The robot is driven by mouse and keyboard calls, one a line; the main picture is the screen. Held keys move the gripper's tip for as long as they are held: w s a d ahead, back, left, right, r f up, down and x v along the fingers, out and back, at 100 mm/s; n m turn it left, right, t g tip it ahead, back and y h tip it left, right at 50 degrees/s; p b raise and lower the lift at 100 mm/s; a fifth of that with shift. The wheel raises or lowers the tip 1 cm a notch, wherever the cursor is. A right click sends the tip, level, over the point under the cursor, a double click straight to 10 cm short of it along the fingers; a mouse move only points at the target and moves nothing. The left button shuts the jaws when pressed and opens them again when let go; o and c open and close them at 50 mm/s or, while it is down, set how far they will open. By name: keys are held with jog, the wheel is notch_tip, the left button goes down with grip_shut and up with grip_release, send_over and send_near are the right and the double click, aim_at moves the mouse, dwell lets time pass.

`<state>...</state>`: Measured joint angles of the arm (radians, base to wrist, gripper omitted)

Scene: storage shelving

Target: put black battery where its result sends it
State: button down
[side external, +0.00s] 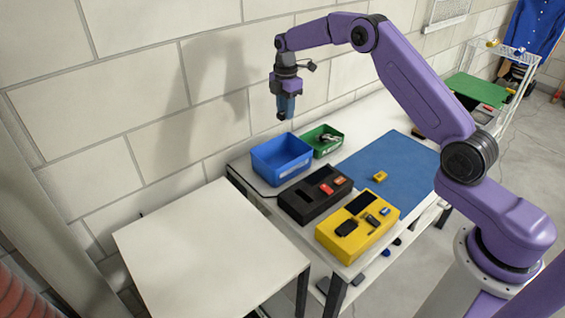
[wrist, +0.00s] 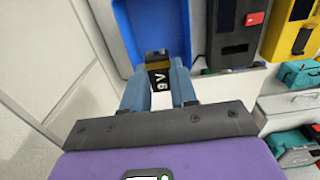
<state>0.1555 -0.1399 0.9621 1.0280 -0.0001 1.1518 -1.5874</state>
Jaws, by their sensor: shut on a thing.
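My gripper (side external: 285,110) hangs pointing down, well above the blue bin (side external: 270,170) at the back left of the workbench. In the wrist view my gripper (wrist: 159,88) is shut on the black battery (wrist: 160,78), a dark block with a yellowish band and "9V" lettering. The blue bin (wrist: 122,32) lies beyond the battery in that view. A black device (side external: 298,205) with a red button and a yellow device (side external: 338,242) with a dark screen stand in front of the bin. A small green bin (side external: 338,147) stands behind, holding items I cannot make out.
A blue mat (side external: 400,160) covers much of the bench, with a small yellow object (side external: 380,177) on it. A bare white table (side external: 210,255) stands at front left. A block wall rises behind. Teal and grey items (wrist: 300,73) show lower down in the wrist view.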

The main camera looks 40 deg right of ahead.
jog(key=shift+w+d+f, duration=0.2)
jog(key=shift+f, duration=0.25)
jog(key=shift+w+d+f, duration=0.15)
jog(key=shift+d+f, duration=0.05)
jog(key=shift+f, duration=3)
jog(key=c, duration=0.8)
grip_release()
notch_tip(320, 180, up, 18)
jog(key=shift+f, duration=0.25)
